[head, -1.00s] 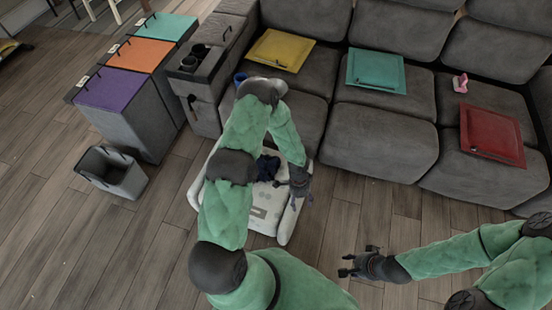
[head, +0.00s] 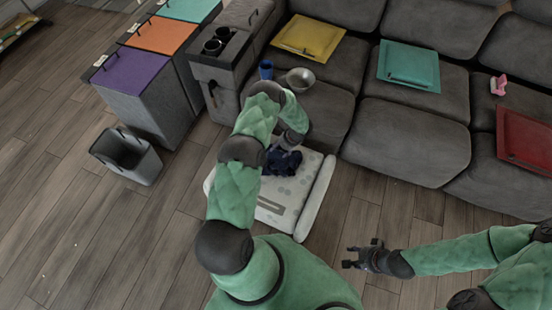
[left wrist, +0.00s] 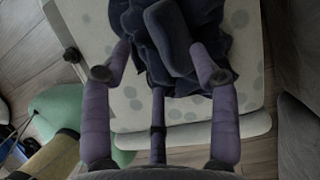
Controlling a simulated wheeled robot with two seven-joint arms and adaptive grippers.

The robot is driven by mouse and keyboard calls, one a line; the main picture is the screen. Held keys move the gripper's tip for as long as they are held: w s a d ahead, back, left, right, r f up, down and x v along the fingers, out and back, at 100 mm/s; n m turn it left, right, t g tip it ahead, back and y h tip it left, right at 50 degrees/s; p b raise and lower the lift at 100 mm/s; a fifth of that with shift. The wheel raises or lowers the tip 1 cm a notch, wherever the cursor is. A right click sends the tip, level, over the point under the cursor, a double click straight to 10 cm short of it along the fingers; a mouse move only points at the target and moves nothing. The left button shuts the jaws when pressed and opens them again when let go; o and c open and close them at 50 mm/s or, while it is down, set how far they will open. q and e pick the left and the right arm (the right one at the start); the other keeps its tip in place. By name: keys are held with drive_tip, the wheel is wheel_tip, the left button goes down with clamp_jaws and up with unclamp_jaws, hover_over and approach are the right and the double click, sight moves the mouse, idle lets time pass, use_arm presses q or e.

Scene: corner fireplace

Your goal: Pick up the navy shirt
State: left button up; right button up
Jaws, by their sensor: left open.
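The navy shirt (head: 284,162) lies crumpled on a white, grey-spotted padded mat (head: 309,200) in the head view. In the left wrist view the shirt (left wrist: 170,62) fills the top middle, bunched in dark folds. My left gripper (left wrist: 160,76) is open over the shirt, its fingers spread on either side of the near folds. I cannot tell whether the fingers touch the cloth. In the head view my left forearm and wrist hide most of that gripper. My right gripper (head: 353,257) hangs empty over the floor, its fingers apart.
The grey sofa (head: 413,140) stands just behind the mat, with yellow (head: 308,37), teal (head: 409,65) and red (head: 526,138) square items. A blue cup (head: 266,70) and a bowl (head: 300,79) are on its left seat. A grey bin (head: 126,156) stands left; the front floor is clear.

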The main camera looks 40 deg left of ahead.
sight(277, 152)
use_arm(q)
drive_tip(key=shift+w+b+x, duration=0.2)
drive_tip(key=shift+b+x, duration=1.25)
drive_tip(key=shift+x, duration=1.25)
drive_tip(key=shift+r, duration=0.1)
clamp_jaws()
